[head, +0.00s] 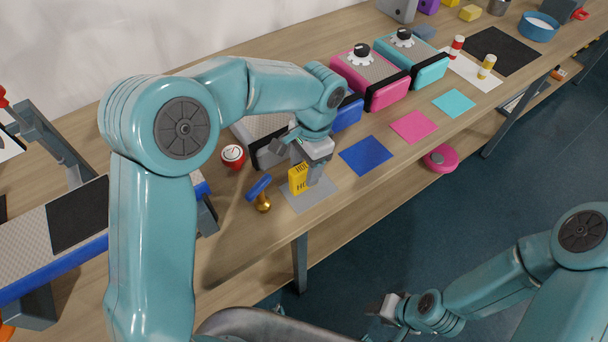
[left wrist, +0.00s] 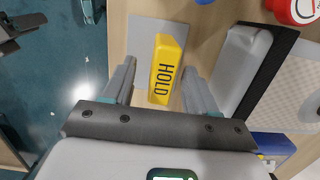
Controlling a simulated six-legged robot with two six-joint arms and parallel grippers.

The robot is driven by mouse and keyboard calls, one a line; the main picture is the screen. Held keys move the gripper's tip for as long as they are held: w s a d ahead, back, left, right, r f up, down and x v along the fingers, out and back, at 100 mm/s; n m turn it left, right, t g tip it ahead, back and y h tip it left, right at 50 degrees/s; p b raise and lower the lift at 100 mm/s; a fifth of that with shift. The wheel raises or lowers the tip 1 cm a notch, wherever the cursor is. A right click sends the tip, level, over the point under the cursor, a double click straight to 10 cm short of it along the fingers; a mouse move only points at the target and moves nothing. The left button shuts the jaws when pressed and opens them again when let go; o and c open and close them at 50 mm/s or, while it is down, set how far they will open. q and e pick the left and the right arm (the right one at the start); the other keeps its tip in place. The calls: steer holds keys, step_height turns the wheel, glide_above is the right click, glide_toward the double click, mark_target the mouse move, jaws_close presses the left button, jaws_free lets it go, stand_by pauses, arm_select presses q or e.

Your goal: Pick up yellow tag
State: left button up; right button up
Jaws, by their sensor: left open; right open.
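The yellow tag (head: 297,178) stands on a grey square (head: 316,197) near the front edge of the workbench in the head view, partly hidden by my left gripper (head: 305,170). In the left wrist view the tag (left wrist: 166,70) reads "HOLD" and lies between the two fingers of my left gripper (left wrist: 157,85). Those fingers are open, with a gap on each side of the tag. My right gripper (head: 384,308) is over the floor at the lower right of the head view, away from the bench, and is open and empty.
A blue-and-brass stamp-like object (head: 261,193) stands just left of the tag. A red round gauge (head: 233,155) is behind it. Blue (head: 365,156), pink (head: 414,127) and teal (head: 454,102) squares lie clear to the right. Grey, blue, pink and teal boxes line the back.

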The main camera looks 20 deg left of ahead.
mark_target(303, 177)
arm_select(q)
steer(key=f, duration=0.4)
steer(key=shift+a+f, duration=0.25)
steer(key=shift+f, duration=0.05)
steer(key=shift+s, duration=0.1)
steer(key=shift+r, duration=0.1)
steer(key=shift+c, duration=1.3)
jaws_close()
